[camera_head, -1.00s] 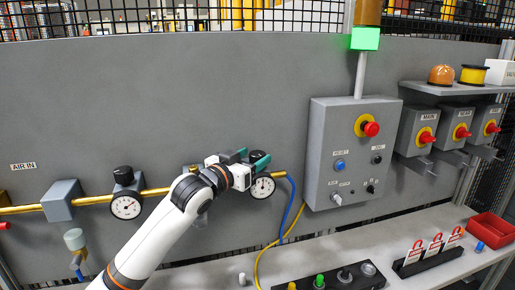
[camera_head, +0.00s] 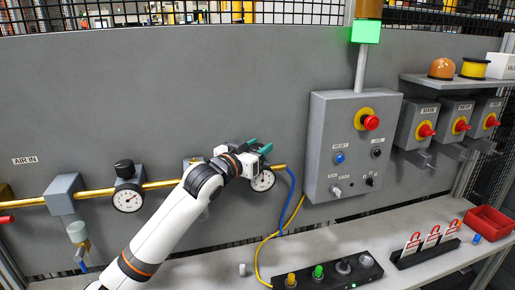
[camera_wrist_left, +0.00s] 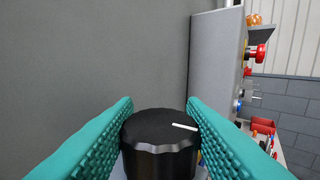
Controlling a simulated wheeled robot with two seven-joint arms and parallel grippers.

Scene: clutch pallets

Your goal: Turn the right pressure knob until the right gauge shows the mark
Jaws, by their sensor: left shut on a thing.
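The right pressure knob (camera_wrist_left: 160,143) is black and ribbed with a white line on its top. In the left wrist view it sits between the two teal fingers of my left gripper (camera_wrist_left: 160,130), which is shut on it. In the head view my left gripper (camera_head: 258,147) hides the knob. The right gauge (camera_head: 263,181) shows just below the gripper, partly covered; its needle and mark are too small to read. The left gauge (camera_head: 127,199) with its black knob (camera_head: 124,168) stands apart on the same brass pipe. My right gripper is not in view.
A grey control box (camera_head: 350,150) with a red emergency button (camera_head: 371,123) stands right of the gripper. A blue hose (camera_head: 290,195) hangs between them. The bench below holds a black button strip (camera_head: 335,277) and a red bin (camera_head: 488,222).

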